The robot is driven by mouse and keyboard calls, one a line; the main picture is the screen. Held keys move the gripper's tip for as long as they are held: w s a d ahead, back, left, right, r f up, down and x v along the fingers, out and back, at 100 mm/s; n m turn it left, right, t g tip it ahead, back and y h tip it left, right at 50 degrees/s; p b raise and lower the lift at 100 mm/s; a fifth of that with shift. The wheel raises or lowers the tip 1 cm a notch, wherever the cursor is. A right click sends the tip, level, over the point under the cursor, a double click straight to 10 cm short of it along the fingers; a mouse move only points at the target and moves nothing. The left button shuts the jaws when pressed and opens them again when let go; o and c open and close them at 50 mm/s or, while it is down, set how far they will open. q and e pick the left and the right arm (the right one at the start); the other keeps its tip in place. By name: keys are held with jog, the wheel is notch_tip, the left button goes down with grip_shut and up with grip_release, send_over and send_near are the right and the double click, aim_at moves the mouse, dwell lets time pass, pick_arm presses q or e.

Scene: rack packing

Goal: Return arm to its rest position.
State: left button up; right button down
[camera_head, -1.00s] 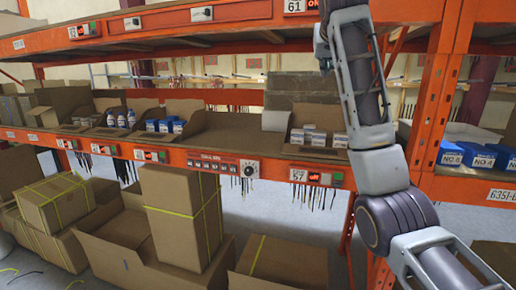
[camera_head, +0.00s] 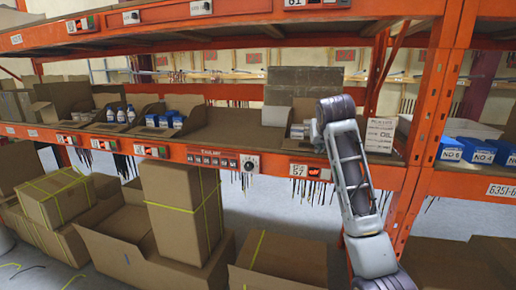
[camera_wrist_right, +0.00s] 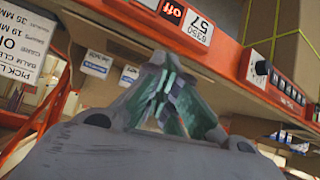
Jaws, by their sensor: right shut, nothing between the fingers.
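My right arm (camera_head: 352,175) rises from the lower right in the head view, in front of the orange rack. Its bent upper joint stands before the middle shelf, and it covers part of the shelf and a carton there. My right gripper shows in the right wrist view (camera_wrist_right: 170,95), with its grey and green fingers brought together and nothing between them. The fingers are below the orange shelf beam (camera_wrist_right: 280,85) in that picture, apart from it as far as I can tell. I cannot make out the fingers in the head view. My left gripper is in neither view.
The middle shelf holds blue boxes (camera_head: 166,121), white bottles (camera_head: 121,115) and an open carton (camera_head: 302,143). A white sign (camera_head: 380,134) hangs right of my arm. Blue numbered boxes (camera_head: 478,150) sit farther right. Large cartons (camera_head: 182,215) stand below. Grey floor shows between the cartons and the rack.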

jog(key=s+f+g, duration=0.1)
jog(key=s+f, duration=0.3)
jog(key=f, duration=0.6)
jog(key=s+d+f+n+g, duration=0.1)
jog(key=s+f, duration=0.4)
jog(key=f, duration=0.5)
jog(key=s+f+g, duration=0.1)
jog(key=s+f, duration=0.3)
jog(key=f, duration=0.6)
jog(key=s+f+g+y, duration=0.1)
jog(key=s+f, duration=0.4)
jog(key=s, duration=0.5)
jog(key=s+d+f+n+g, duration=0.1)
jog(key=s+f, duration=0.4)
jog(key=s, duration=0.5)
jog(key=s+f+g+y, duration=0.15)
jog(key=s+f, duration=0.35)
jog(key=s, duration=0.5)
notch_tip(320, 180, down, 35)
jog(key=s+g, duration=0.2)
jog(key=s, duration=0.1)
jog(key=s+d+f, duration=0.2)
jog(key=s+f, duration=0.7)
jog(key=s, duration=0.1)
jog(key=s+d+f+h+b, duration=0.1)
jog(key=s+d+f, duration=0.1)
jog(key=s+f, duration=0.8)
jog(key=shift+s+f+n+g, duration=0.2)
jog(key=shift+s+n+g, duration=0.2)
jog(key=shift+s, duration=0.3)
